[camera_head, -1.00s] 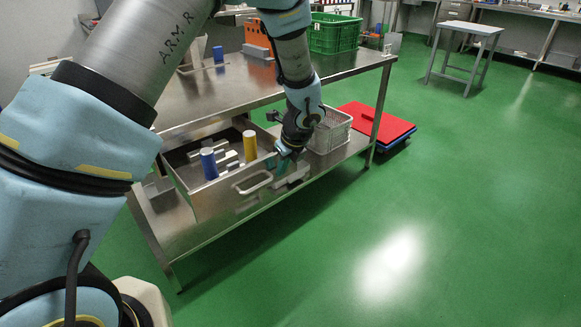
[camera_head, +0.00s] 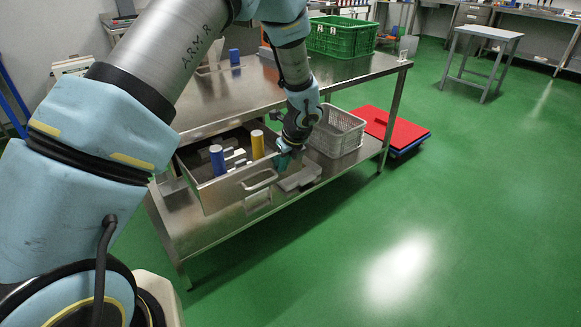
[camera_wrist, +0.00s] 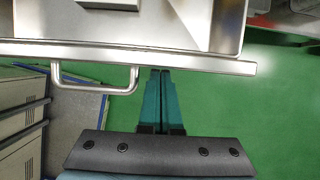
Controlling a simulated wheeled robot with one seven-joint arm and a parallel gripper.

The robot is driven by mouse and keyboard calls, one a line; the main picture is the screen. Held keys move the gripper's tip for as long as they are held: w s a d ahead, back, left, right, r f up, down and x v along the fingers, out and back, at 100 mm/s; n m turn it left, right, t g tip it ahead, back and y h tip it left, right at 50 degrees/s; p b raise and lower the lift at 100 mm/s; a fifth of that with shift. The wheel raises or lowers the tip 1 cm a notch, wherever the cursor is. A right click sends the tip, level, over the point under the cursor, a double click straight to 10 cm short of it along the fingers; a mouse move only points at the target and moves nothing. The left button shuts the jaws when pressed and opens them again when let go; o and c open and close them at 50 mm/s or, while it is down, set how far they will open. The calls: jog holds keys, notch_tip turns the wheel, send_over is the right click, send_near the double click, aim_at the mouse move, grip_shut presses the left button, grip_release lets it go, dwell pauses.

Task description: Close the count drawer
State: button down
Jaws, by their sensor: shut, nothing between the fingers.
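The count drawer (camera_head: 228,190) is a grey metal drawer under the steel table, standing partly open. Its bar handle (camera_head: 260,182) is on the front panel. The handle also shows in the wrist view (camera_wrist: 95,88). A blue cylinder (camera_head: 217,160), a yellow cylinder (camera_head: 257,145) and grey blocks are inside the drawer. My gripper (camera_head: 283,160) is at the right end of the drawer front. In the wrist view its teal fingers (camera_wrist: 161,75) are together and empty, tips at the front panel just right of the handle. They look to be touching it.
A green crate (camera_head: 342,37) is on the tabletop (camera_head: 235,95).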

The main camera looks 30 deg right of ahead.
jog(key=p, duration=0.5)
send_over(248, 151)
jog(key=shift+s+d, duration=0.1)
jog(key=shift+s, duration=0.25)
jog(key=shift+w, duration=0.15)
jog(key=shift+w+r, duration=0.1)
